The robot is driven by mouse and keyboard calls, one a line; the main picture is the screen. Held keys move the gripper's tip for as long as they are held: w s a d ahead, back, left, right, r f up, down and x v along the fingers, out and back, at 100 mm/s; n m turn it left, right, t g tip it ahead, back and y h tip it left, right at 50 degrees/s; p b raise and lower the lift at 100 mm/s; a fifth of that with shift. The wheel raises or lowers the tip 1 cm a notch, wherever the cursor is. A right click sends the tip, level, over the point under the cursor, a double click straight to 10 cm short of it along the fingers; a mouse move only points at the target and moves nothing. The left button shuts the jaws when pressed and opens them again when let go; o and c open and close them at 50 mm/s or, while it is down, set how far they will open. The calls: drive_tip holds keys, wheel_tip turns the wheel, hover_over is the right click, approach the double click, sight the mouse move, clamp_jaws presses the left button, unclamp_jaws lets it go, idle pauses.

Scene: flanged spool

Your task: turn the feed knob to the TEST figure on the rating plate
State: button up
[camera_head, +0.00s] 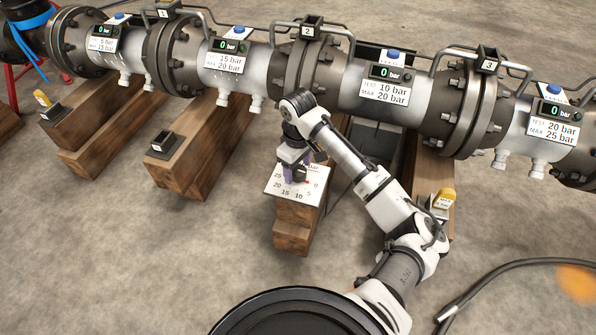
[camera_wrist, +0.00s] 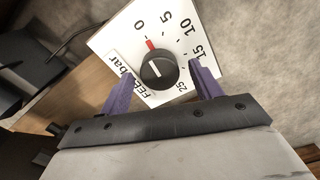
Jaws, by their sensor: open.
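The black feed knob (camera_wrist: 158,70) sits on a white dial plate (camera_wrist: 113,38) marked 0 to 25 bar. Its red pointer mark is near the 0. In the head view the dial plate (camera_head: 275,187) lies on a wooden block, and the knob is mostly hidden by my gripper (camera_head: 297,174). In the wrist view the purple fingers of my gripper (camera_wrist: 160,72) are open, one on each side of the knob, with gaps showing. White rating plates on the pipe read TEST 15, MAX 20 (camera_head: 223,64); TEST 10, MAX 20 (camera_head: 385,92); and TEST 20, MAX 25 (camera_head: 553,129).
A flanged pipe (camera_head: 330,75) runs across the back, with displays reading 0 bar. A leftmost rating plate (camera_head: 101,44) is small, its figures hard to read. Wooden blocks (camera_head: 195,160) stand beneath. A dark hose (camera_head: 500,273) lies at right. Open floor is at lower left.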

drive_tip(key=shift+f, duration=0.4)
drive_tip(key=shift+c, duration=0.3)
drive_tip(key=c, duration=0.9)
drive_tip(key=shift+r, duration=0.1)
drive_tip(key=shift+p, duration=0.4)
